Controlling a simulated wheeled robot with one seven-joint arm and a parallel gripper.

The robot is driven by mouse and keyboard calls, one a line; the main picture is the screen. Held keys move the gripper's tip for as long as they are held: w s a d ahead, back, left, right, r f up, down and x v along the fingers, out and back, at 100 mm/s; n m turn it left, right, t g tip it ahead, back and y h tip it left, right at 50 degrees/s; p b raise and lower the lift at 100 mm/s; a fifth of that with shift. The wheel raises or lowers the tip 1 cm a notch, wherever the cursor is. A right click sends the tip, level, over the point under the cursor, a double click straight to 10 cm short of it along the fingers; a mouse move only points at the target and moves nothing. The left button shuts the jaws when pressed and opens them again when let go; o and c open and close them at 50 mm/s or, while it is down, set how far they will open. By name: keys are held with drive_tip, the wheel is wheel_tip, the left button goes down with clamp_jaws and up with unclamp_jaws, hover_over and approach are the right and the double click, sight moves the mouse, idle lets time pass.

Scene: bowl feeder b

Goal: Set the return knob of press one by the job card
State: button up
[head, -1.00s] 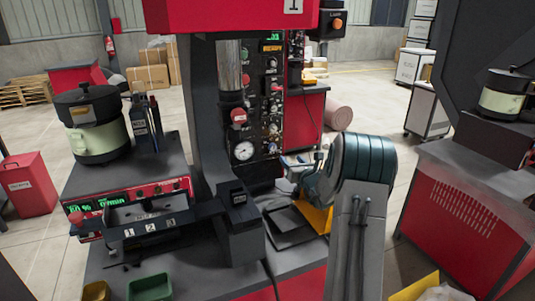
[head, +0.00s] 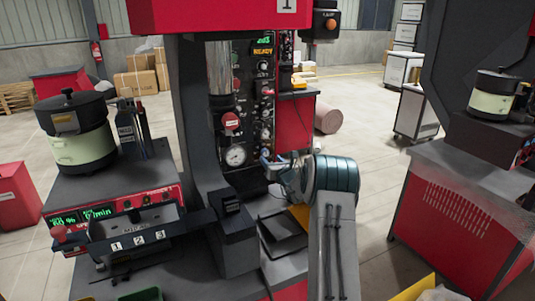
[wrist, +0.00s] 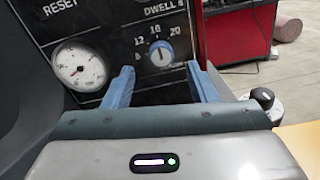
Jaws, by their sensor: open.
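Press one's dark control panel (head: 254,100) carries a column of knobs; I cannot read which is the return knob in the head view. In the wrist view, a blue-grey knob (wrist: 159,53) sits under the word DWELL, with marks 12, 16 and 20; its white pointer is roughly upright, near 16. My gripper (wrist: 162,82) is open and empty, its two blue fingers below and either side of that knob in the picture. In the head view my gripper (head: 268,160) is in front of the panel's lower part. I cannot make out a job card.
A round gauge (head: 236,155) and a red button (head: 231,121) are left of the knobs. A feeder bowl (head: 78,135) stands on the left bench. The press column (head: 195,110) rises close left of the panel. Open floor (head: 375,150) lies to the right.

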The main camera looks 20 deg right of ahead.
sight(266, 153)
drive_tip(key=shift+w+p, duration=0.6)
drive_tip(key=shift+w, duration=1.85)
drive_tip(key=shift+c, duration=0.3)
drive_tip(key=c, duration=0.9)
